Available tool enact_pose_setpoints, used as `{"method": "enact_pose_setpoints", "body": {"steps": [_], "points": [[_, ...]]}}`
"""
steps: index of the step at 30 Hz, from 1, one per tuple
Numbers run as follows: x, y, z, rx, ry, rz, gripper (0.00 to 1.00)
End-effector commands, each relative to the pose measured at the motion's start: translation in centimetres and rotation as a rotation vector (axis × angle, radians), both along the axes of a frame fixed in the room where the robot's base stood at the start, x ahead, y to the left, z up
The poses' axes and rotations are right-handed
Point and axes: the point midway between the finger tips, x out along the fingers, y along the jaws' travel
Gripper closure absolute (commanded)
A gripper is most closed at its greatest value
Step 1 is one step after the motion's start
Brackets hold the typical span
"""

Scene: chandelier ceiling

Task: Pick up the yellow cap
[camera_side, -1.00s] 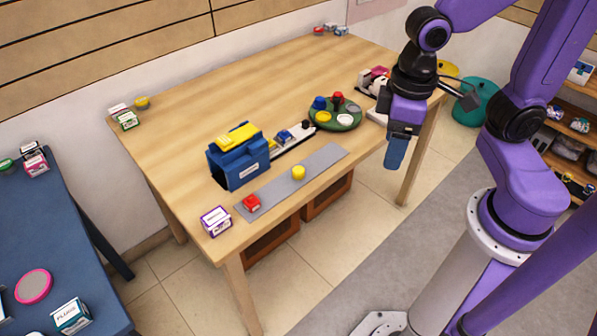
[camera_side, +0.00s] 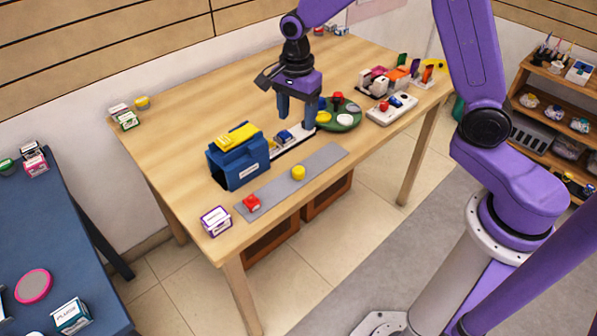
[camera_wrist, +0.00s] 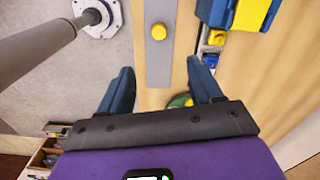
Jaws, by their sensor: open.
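A small round yellow cap (camera_side: 299,172) stands on a grey strip (camera_side: 322,160) near the table's front edge, with a red piece (camera_side: 251,202) at the strip's left end. In the wrist view the yellow cap (camera_wrist: 158,31) sits on the grey strip (camera_wrist: 160,68), ahead of the fingers. My gripper (camera_side: 297,118) points down, open and empty, behind the cap and above the area by the green round tray. In the wrist view my gripper (camera_wrist: 160,75) shows its two blue fingers spread apart, with nothing between them.
A blue bin (camera_side: 238,170) with a yellow top stands left of the cap. A green round tray (camera_side: 350,127) holds coloured pieces, one yellow. A white box (camera_side: 215,221) is at the front left corner. Another yellow piece (camera_side: 142,101) lies at the far left.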

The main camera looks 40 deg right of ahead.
Motion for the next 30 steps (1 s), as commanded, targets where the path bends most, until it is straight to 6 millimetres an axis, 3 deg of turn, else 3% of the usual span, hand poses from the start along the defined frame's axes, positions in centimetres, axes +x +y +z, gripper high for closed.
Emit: {"method": "enact_pose_setpoints", "body": {"steps": [18,30], "points": [[-0.1,-0.2,-10.2,-0.002,0.006,-0.007,0.35],[-0.1,-0.3,-13.1,-0.002,0.004,-0.007,0.35]]}}
